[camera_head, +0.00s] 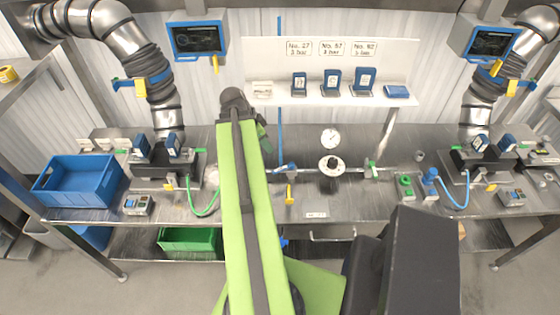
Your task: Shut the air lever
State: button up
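On the middle of the steel bench a metal air pipe (352,170) runs left to right. It carries a round regulator knob (331,166) with a white dial gauge (331,138) behind it. At the pipe's left end is a blue fitting (285,167) with a yellow lever (290,191) hanging below it. A small green lever (373,168) stands upright at the right end. I cannot tell from the picture which is the air lever. My green arm rises left of the pipe, apart from these levers in the picture. My gripper is not visible; the arm may hide it.
Filling stations with metal ducts stand left (165,160) and right (480,160). A blue crate (80,185) sits at left; a green crate (190,242) is below the bench. A white shelf (330,98) holds blue cards.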

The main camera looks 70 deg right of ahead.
aim_at(282, 168)
jog(key=b+x, duration=0.7)
jog(key=x, duration=0.1)
jog(key=b+x, duration=0.8)
jog(key=shift+w+f, duration=0.15)
jog(key=shift+f, duration=0.15)
jog(key=shift+s+d+f+b, duration=0.25)
jog(key=shift+f+b, duration=0.2)
jog(key=shift+b, duration=0.2)
jog(key=shift+r, duration=0.1)
grip_shut()
jog(key=shift+a, duration=0.1)
